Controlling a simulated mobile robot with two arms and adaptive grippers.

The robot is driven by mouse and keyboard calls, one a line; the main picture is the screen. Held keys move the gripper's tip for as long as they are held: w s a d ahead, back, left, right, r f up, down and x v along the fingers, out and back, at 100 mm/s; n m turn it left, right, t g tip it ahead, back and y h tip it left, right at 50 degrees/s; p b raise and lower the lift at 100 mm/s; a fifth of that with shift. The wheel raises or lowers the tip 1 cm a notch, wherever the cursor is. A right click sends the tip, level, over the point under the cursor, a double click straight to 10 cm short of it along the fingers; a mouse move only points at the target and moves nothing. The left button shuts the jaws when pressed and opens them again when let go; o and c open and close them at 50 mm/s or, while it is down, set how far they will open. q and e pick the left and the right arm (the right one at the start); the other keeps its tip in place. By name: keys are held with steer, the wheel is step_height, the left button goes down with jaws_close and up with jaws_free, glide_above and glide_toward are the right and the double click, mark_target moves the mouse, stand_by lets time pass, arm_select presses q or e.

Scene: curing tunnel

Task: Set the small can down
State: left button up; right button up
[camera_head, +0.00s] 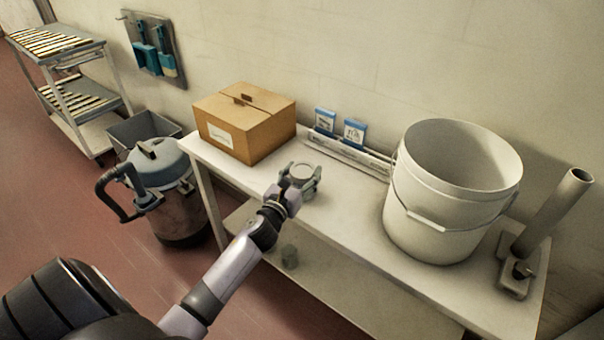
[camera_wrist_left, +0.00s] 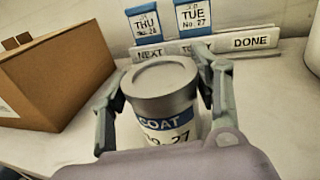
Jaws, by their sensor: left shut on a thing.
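The small can (camera_wrist_left: 165,98) is grey with a lid and a blue and white label reading "COAT" and "No. 27". My left gripper (camera_head: 300,178) is shut on it, one finger on each side, over the table (camera_head: 345,205). The can's grey lid (camera_head: 302,171) shows between the fingers in the head view. The can looks upright. Its bottom is hidden, so I cannot tell whether it touches the table. My right gripper is not in view.
A cardboard box (camera_head: 245,122) stands left of the can. Behind it is a rail (camera_wrist_left: 205,53) marked "NEXT" and "DONE" with two blue-topped cards, "THU No. 28" (camera_wrist_left: 146,24) and "TUE No. 27" (camera_wrist_left: 194,17). A white bucket (camera_head: 440,205) stands to the right. Bare tabletop lies between.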

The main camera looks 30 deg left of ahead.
arm_select(q)
steer(key=o, duration=1.4)
steer(key=shift+s, duration=0.1)
steer(key=shift+s+d+b, duration=0.2)
steer(key=shift+s+d, duration=0.1)
steer(key=shift+s, duration=1.65)
steer(key=shift+s+d+b, duration=0.2)
steer(key=shift+s+d, duration=0.1)
steer(key=shift+s, duration=1.65)
steer(key=shift+s+d+b, duration=0.2)
steer(key=shift+s+d, duration=0.1)
steer(key=shift+s, duration=1.65)
